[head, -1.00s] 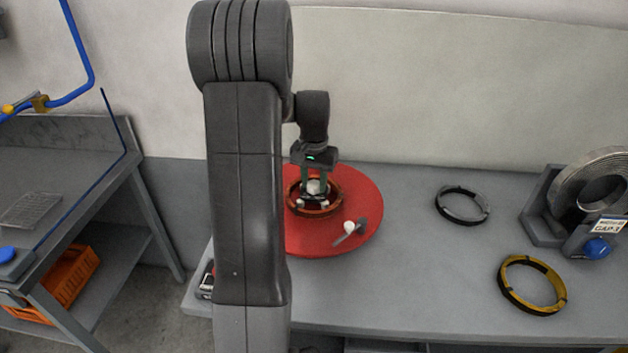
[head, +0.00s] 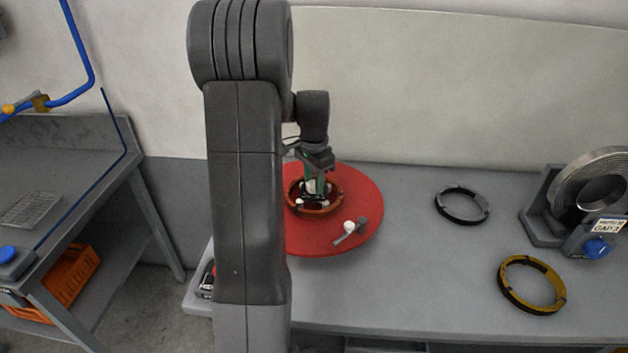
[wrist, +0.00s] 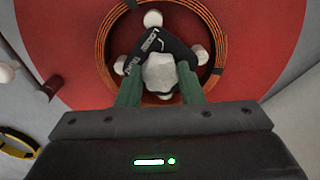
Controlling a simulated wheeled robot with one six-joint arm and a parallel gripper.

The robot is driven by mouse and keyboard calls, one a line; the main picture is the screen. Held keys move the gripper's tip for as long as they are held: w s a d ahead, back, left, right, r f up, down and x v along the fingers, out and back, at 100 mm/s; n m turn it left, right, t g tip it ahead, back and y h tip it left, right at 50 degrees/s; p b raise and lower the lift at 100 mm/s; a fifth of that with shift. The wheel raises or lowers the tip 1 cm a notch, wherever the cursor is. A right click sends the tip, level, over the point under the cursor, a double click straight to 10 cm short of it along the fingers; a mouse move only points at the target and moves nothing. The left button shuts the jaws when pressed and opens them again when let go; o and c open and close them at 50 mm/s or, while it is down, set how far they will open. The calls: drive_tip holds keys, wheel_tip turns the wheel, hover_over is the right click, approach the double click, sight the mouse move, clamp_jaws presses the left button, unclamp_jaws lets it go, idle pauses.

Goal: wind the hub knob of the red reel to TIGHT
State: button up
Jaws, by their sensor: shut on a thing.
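The red reel (head: 350,190) is a flat red disc on the grey bench, partly hidden behind my arm in the head view. A ring of copper coil (head: 338,200) lies at its middle. In the wrist view the pale hub knob (wrist: 160,73) stands at the coil's centre on a dark plate with white lettering (wrist: 150,45); one word reads LOOSE, the other is too small to be sure of. My gripper (wrist: 160,88) points down with its green fingers on both sides of the knob, shut on it. The knob's exact pointing is hard to tell.
A white-knobbed crank piece (head: 350,230) sits on the disc's front right. A dark ring (head: 462,205) and a yellow-black ring (head: 532,284) lie on the bench to the right. A coil stand with a blue knob (head: 597,248) is at the right edge. Bench between is clear.

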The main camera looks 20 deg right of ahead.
sight(314, 183)
drive_tip(key=shift+r, duration=0.1)
idle(0.3)
drive_tip(key=o, duration=1)
wheel_tip(314, 183, up, 14)
drive_tip(key=shift+b, duration=0.35)
drive_tip(key=shift+f, duration=0.25)
wheel_tip(314, 183, down, 14)
drive_tip(key=shift+r+p, duration=0.15)
drive_tip(key=shift+p, duration=0.2)
drive_tip(key=shift+r, duration=0.1)
